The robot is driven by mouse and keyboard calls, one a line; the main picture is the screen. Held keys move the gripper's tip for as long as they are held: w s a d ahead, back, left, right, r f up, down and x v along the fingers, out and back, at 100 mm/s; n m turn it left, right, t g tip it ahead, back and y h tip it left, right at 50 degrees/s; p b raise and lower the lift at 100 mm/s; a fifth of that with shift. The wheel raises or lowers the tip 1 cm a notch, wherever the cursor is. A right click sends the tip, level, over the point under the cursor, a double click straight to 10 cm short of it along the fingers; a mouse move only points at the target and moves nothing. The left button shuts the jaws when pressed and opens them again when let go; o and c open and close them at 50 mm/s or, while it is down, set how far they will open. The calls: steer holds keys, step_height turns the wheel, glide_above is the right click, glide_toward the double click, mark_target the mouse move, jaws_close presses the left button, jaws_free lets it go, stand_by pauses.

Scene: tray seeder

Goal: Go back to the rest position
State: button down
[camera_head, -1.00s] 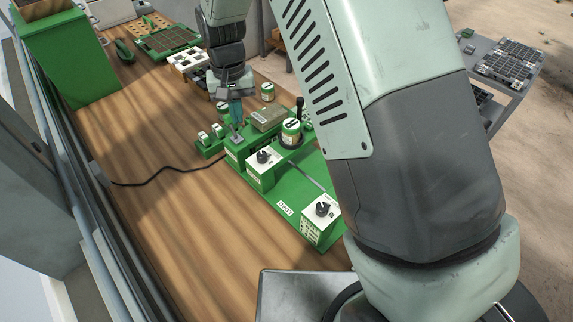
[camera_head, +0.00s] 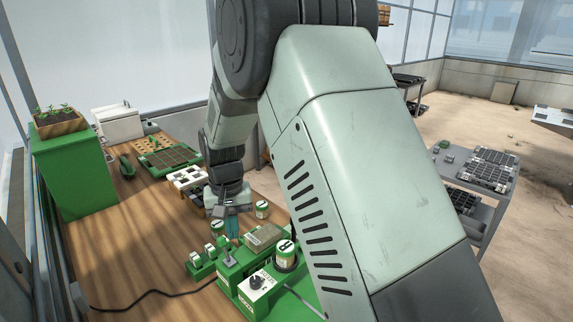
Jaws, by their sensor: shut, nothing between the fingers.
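My gripper (camera_head: 232,228) points down above the left end of the green seeder machine (camera_head: 236,301). Its teal fingers are together with nothing between them. The fingertips are close to a small grey lever (camera_head: 228,255) on the machine; I cannot tell whether they touch it. A black knob (camera_head: 256,282) sits on the white control face. My large arm link hides the machine's right part.
Small green switches (camera_head: 202,258) stand left of the machine. Other cans (camera_head: 262,209) are behind it. A white tray (camera_head: 187,179), a green seed tray (camera_head: 170,157) and a green planter stand (camera_head: 75,176) are farther back. A grey cart (camera_head: 480,180) is at right.

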steer(key=s+d+r+t, duration=0.1)
steer(key=s+d+r, duration=0.2)
steer(key=d+r, duration=0.25)
steer(key=s+d+r+m+t, duration=0.1)
steer(key=s+d+r, duration=0.25)
steer(key=r, duration=0.35)
steer(key=s+d+r+t, duration=0.1)
steer(key=s+d+r, duration=0.1)
steer(key=d+r, duration=0.4)
steer(key=s+d+r+t, duration=0.1)
steer(key=s+d, duration=0.3)
steer(key=s, duration=0.4)
steer(key=s+d+r+m+t, duration=0.1)
steer(key=s+d+r, duration=0.2)
steer(key=s, duration=0.5)
steer(key=shift+s+d+m+t, duration=0.2)
steer(key=shift+d+m+t, duration=0.1)
steer(key=shift+d, duration=0.6)
